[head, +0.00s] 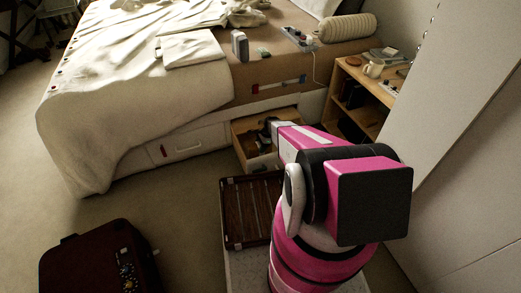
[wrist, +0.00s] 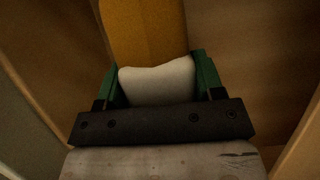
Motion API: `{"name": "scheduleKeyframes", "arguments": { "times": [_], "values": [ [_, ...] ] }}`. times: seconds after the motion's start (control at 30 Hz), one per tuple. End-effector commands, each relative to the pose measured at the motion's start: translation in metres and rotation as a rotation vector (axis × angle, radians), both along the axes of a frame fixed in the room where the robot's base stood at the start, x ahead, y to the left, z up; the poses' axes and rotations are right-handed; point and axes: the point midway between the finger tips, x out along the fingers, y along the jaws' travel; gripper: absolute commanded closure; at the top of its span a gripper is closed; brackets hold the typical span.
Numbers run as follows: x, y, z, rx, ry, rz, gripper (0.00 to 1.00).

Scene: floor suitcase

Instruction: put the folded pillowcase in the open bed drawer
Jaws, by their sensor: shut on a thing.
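The open bed drawer (head: 241,147) is pulled out from the low bed base and has pale wooden walls. My gripper (head: 266,132) reaches down into the drawer's opening, partly hidden by my own arm. In the wrist view, my gripper's green fingers (wrist: 157,82) are shut on a white, soft-looking thing (wrist: 157,83), which I take for the folded pillowcase. Brown wooden surfaces of the drawer (wrist: 45,50) lie around and below it. I cannot tell whether the white thing touches the drawer floor.
A mustard-yellow thing (wrist: 145,28) lies just beyond the white one. A wooden shelf (head: 364,108) stands right of the drawer. A dark red case (head: 95,262) sits at lower left. Carpet between them is clear.

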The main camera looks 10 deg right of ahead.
Motion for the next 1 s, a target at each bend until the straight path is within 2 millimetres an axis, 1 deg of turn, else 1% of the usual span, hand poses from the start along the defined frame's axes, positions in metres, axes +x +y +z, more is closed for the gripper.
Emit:
{"name": "scheduleKeyframes", "arguments": {
  "times": [0.03,0.1,0.17,0.53,0.57,0.6,0.63,0.9,1.0],
  "values": [
    [0.001,0.0,-0.009,0.001,0.001,0.0,0.98],
    [0.001,0.0,-0.019,0.001,0.002,0.001,0.98],
    [0.001,0.0,-0.024,0.001,0.002,0.001,0.98],
    [0.0,0.0,-0.026,0.001,0.001,0.0,0.98],
    [0.0,0.0,-0.026,0.0,0.001,0.0,0.32],
    [0.0,0.0,-0.026,0.0,0.001,0.0,0.19],
    [0.0,0.0,-0.026,0.0,0.001,0.0,0.13],
    [0.0,0.0,-0.026,0.0,0.001,0.0,0.13],
    [0.0,-0.001,-0.021,0.0,0.001,0.0,0.13]
  ]
}}
